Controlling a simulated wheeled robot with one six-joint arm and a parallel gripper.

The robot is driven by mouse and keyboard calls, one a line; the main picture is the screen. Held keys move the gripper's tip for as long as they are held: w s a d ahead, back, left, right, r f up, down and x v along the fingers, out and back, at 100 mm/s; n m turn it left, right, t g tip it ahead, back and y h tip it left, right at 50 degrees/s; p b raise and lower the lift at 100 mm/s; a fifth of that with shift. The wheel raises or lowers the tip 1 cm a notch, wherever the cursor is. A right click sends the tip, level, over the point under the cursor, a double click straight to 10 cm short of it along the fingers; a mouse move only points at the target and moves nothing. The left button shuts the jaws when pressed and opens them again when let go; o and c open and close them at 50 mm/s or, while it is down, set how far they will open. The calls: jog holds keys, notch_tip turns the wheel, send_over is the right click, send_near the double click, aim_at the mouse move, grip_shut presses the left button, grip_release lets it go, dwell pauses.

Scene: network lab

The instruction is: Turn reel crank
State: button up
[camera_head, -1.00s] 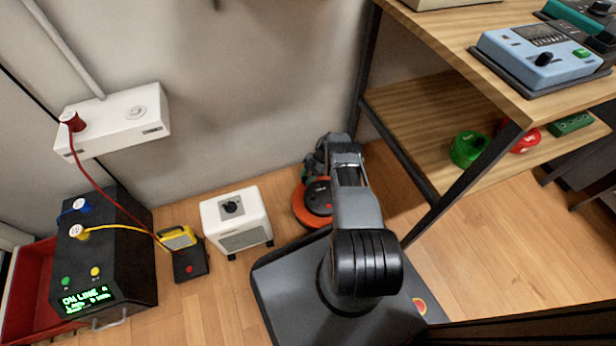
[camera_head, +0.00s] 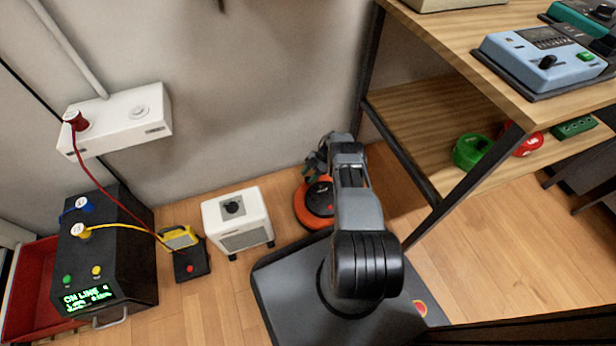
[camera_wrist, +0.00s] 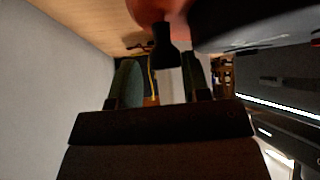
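The orange reel (camera_head: 306,212) with a dark centre lies on the floor by the wall, partly hidden behind my arm in the head view. In the wrist view its blurred orange-red body (camera_wrist: 150,10) shows at the top. A black crank handle (camera_wrist: 165,48) extends from it towards the gap between my fingers, nearer the right finger. My gripper (camera_wrist: 160,75) is open, with a clear gap between its two fingers. I cannot tell whether either finger touches the handle.
A white box with a dial (camera_head: 238,222) stands left of the reel. Further left are a yellow meter (camera_head: 181,238), a black power unit (camera_head: 105,250) with cables and a red bin (camera_head: 28,290). A wooden shelf unit (camera_head: 430,125) stands close on the right.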

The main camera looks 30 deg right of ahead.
jog(key=v, duration=1.1)
jog(key=shift+d+r, duration=0.1)
jog(key=shift+r, duration=0.05)
